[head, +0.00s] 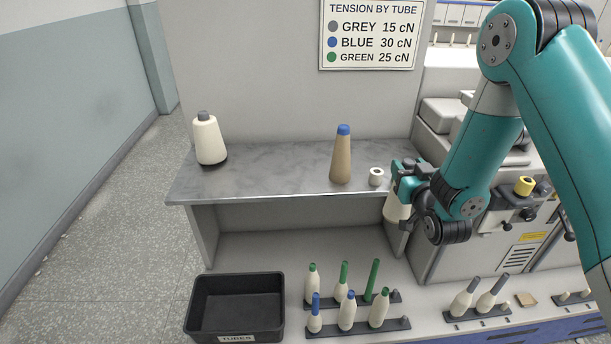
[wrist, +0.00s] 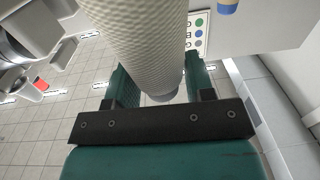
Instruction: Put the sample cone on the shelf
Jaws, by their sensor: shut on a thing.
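My gripper (head: 403,184) is shut on a cream yarn cone, the likely sample cone (head: 396,208), at the right end of the shelf. In the wrist view the cone (wrist: 140,45) has a textured surface and sits between the fingers (wrist: 159,88), with a greyish tube end showing. The gripper hides part of the cone in the head view. The shelf (head: 270,178) has a grey marbled top. On it stand a cream cone with a grey tip (head: 210,142) at the left and a tan cone with a blue tip (head: 341,160) right of the middle.
The shelf top between the two standing cones is clear. Below are a black tubes bin (head: 193,318) and racks of bobbins (head: 392,324). A machine (head: 520,245) stands at the right.

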